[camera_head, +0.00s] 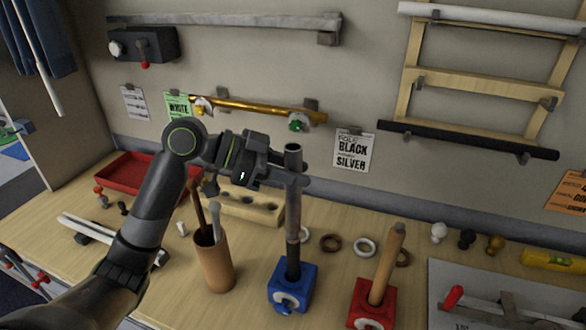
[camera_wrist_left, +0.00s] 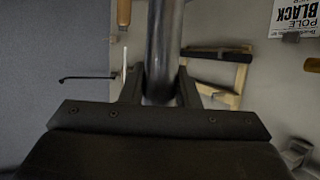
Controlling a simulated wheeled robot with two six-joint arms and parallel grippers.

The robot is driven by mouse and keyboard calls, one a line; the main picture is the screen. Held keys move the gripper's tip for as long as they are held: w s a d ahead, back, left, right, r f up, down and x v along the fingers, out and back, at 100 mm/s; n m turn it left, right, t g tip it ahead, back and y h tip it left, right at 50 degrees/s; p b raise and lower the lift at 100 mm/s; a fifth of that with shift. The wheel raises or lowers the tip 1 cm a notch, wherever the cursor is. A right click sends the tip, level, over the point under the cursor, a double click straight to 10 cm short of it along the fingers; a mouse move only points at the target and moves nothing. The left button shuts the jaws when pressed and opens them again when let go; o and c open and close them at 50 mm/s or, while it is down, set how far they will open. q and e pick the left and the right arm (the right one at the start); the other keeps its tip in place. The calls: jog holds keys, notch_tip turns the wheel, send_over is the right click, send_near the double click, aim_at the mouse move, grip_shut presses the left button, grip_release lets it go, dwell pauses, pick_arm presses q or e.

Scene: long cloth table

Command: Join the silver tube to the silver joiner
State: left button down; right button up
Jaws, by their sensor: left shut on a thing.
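The silver tube (camera_head: 292,212) is upright, and my left gripper (camera_head: 295,180) is shut on it near its upper end. In the left wrist view the tube (camera_wrist_left: 164,45) runs between the two fingers. Below, a blue block (camera_head: 291,284) on the bench holds a dark upright piece (camera_head: 292,262). The tube's lower end lines up with the top of this piece; I cannot tell whether they touch or are joined. I cannot pick out the silver joiner clearly at this meeting place. My right gripper is not in view.
A brown cup (camera_head: 213,264) with tools stands left of the blue block. A red block (camera_head: 372,305) with a wooden rod stands to its right. Rings and small knobs lie behind. A red tray (camera_head: 145,174) is at the back left. A sign (camera_head: 352,152) hangs behind.

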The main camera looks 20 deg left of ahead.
pick_arm(q)
jog(key=shift+f+b, duration=0.7)
jog(key=shift+f, duration=0.35)
jog(key=c, duration=1)
grip_release()
jog(key=shift+r, duration=0.1)
jog(key=shift+a, duration=0.1)
jog(key=shift+b+v, duration=2.85)
jog(key=shift+v, duration=5.75)
